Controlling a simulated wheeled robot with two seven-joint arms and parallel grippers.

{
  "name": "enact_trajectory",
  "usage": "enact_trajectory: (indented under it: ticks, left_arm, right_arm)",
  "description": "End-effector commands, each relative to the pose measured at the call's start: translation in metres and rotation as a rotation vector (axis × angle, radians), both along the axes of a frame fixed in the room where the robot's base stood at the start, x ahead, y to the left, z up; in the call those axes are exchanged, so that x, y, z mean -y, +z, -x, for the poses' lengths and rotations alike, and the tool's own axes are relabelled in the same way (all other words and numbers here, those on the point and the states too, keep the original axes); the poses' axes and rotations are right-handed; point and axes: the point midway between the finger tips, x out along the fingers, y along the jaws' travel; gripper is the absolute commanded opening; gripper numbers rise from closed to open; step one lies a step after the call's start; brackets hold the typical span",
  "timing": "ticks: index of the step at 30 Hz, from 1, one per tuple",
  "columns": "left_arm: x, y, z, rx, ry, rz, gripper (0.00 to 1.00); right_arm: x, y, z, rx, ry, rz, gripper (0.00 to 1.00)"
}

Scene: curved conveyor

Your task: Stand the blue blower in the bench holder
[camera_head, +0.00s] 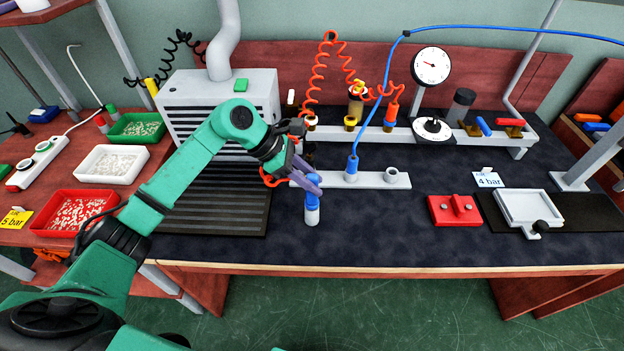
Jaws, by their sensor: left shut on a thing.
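My left gripper (308,180) is shut on the blue blower (312,211), which has a blue upper part and a pale grey-blue lower end. The blower is roughly upright at the front left of the bench holder (372,180), a long white bar with sockets. The fingers hide part of the blower and the bar's left end. I cannot tell whether its lower end touches the bench. A blue fitting (352,166) on a blue hose sits at the middle of the bar. An open socket (392,172) is toward its right end. My right gripper is not in view.
A grey vented box (190,105) and a ribbed dark mat (215,200) are to the left. A rear rail (400,135) carries fittings and hoses. A red block (455,210) and a white tray (529,208) are to the right. The front middle bench is clear.

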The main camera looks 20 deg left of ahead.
Motion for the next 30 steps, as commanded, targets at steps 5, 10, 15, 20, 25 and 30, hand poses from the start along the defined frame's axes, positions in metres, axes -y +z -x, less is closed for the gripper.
enact_trajectory:
  ticks: [5, 10, 15, 20, 25, 30]
  left_arm:
    - [0.0, -0.005, 0.0, 0.001, 0.001, 0.001, 0.0]
    - [0.0, -0.008, 0.0, 0.002, 0.0, 0.001, 0.37]
    - [0.0, -0.008, 0.0, 0.001, 0.001, 0.001, 0.68]
    - [0.0, -0.008, 0.0, 0.0, 0.0, -0.001, 0.68]
    - [-0.007, -0.001, 0.001, 0.001, 0.002, -0.001, 0.68]
    - [-0.034, 0.029, 0.007, 0.005, 0.004, -0.004, 0.68]
  right_arm:
    - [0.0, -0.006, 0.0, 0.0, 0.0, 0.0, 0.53]
    - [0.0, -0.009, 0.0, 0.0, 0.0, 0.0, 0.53]
    - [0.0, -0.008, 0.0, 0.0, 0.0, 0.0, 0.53]
    - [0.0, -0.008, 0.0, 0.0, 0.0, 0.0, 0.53]
    - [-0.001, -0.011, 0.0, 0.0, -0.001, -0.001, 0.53]
    - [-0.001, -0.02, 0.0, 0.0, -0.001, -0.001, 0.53]
